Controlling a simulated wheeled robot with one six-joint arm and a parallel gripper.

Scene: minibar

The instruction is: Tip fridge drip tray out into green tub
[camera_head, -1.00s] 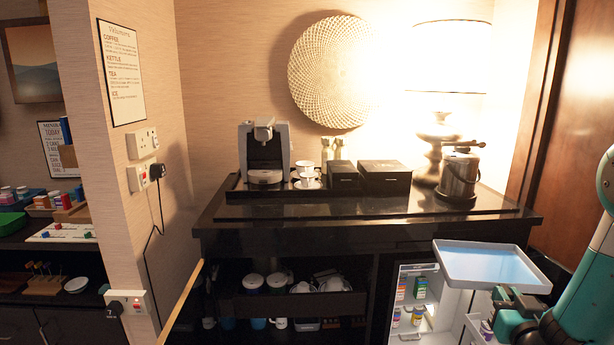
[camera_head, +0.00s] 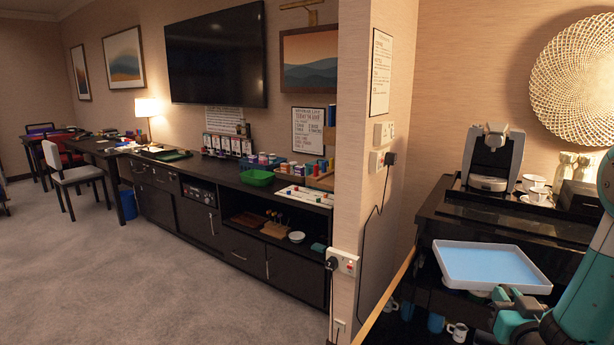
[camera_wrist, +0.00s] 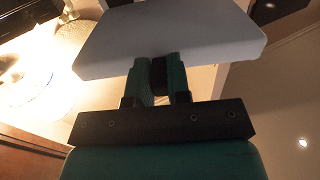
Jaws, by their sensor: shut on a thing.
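The drip tray (camera_head: 491,267) is a shallow white tray with a pale blue inside, held roughly level at the lower right of the head view. My gripper (camera_head: 512,304) is shut on its near edge. In the wrist view my gripper (camera_wrist: 160,72) has both green fingers at the edge of the tray (camera_wrist: 165,35), whose plain outer face shows. The blue inside may be water; I cannot tell for sure. A green tub (camera_head: 258,177) sits on the long dark counter in the middle of the head view, well left of the tray.
A partition wall (camera_head: 372,130) with sockets stands between the tray and the long counter (camera_head: 215,175). The coffee machine (camera_head: 492,157) and cups are on the minibar top behind the tray. Open carpet (camera_head: 170,270) lies at left. A white chair (camera_head: 78,180) stands far left.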

